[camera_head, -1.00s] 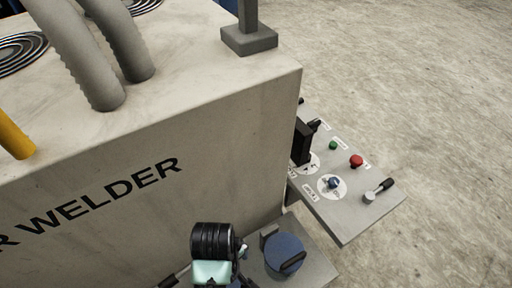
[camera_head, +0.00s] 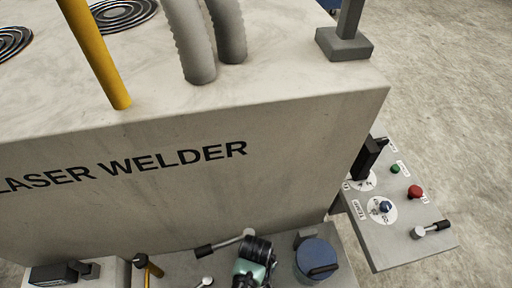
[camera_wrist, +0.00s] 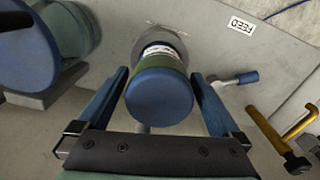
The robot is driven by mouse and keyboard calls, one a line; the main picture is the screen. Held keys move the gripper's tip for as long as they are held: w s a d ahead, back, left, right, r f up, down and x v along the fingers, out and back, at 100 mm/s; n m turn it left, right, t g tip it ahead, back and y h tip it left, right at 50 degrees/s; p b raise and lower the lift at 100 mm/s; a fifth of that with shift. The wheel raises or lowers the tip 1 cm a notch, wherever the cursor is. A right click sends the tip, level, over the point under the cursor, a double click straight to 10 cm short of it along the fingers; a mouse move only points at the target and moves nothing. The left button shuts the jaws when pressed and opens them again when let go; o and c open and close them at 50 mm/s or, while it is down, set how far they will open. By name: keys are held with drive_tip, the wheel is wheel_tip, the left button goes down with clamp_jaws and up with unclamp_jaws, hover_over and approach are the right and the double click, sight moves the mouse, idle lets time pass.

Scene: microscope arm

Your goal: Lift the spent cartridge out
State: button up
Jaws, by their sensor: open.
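A cylinder with a flat blue cap (camera_wrist: 160,97), a green band and a white label stands in a round grey socket (camera_wrist: 150,35) in the wrist view; it appears to be the cartridge. My gripper (camera_wrist: 160,75) is open, with one blue finger on each side of this cylinder. Whether the fingers touch it I cannot tell. In the head view my wrist (camera_head: 254,258) hangs over the front shelf, and it hides the cylinder and the fingers.
A wider blue-lidded canister (camera_head: 317,258) with a black handle stands close by. A "FEED" label (camera_wrist: 240,24), a blue-tipped lever (camera_wrist: 235,79) and a yellow-handled tool (camera_wrist: 268,130) are near the socket. The welder body (camera_head: 200,200) rises behind; a control panel (camera_head: 400,220) is at right.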

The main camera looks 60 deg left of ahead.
wheel_tip(320, 180, down, 2)
drive_tip(key=shift+f, duration=0.15)
drive_tip(key=shift+c, duration=0.2)
clamp_jaws()
idle(0.4)
